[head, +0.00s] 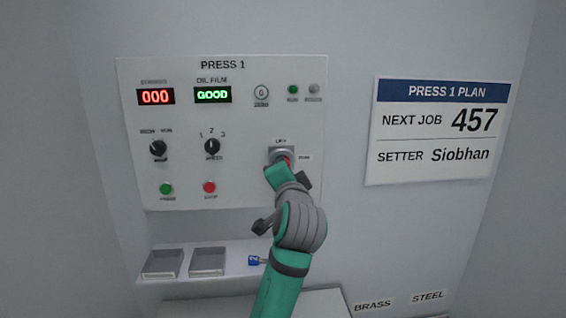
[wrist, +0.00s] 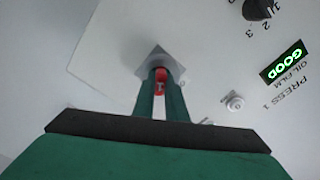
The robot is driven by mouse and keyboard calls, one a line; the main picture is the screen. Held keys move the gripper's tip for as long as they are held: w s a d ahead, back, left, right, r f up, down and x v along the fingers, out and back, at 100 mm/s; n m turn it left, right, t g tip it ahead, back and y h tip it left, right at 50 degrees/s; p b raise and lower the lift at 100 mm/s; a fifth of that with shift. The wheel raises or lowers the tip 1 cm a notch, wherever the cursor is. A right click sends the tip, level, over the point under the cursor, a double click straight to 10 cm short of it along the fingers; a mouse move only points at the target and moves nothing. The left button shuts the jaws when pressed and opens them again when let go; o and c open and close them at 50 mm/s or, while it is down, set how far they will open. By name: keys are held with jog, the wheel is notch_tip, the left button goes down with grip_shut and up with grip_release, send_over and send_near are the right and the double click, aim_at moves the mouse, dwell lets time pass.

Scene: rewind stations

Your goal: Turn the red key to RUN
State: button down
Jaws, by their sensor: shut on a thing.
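The red key (wrist: 160,76) sits in a square key switch on the PRESS 1 panel. In the head view, only a little of the red key (head: 287,161) shows past my gripper (head: 279,172). The switch's square plate (head: 281,150) has OFF above it and a small label to its right, which looks like RUN. In the wrist view, the two green fingers of my gripper (wrist: 160,82) are shut on the red key from either side. The key's exact angle is hard to tell, as the fingers hide most of it.
The panel (head: 235,185) also has two black knobs, green and red buttons, and displays reading 000 and GOOD. Below it, a shelf (head: 228,259) holds two grey trays and a blue key tag (head: 253,260). A PRESS 1 PLAN sign (head: 440,133) hangs at the right.

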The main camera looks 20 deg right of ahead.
jog(key=shift+m, duration=0.8)
jog(key=m, duration=0.6)
jog(key=c, duration=1.7)
grip_release()
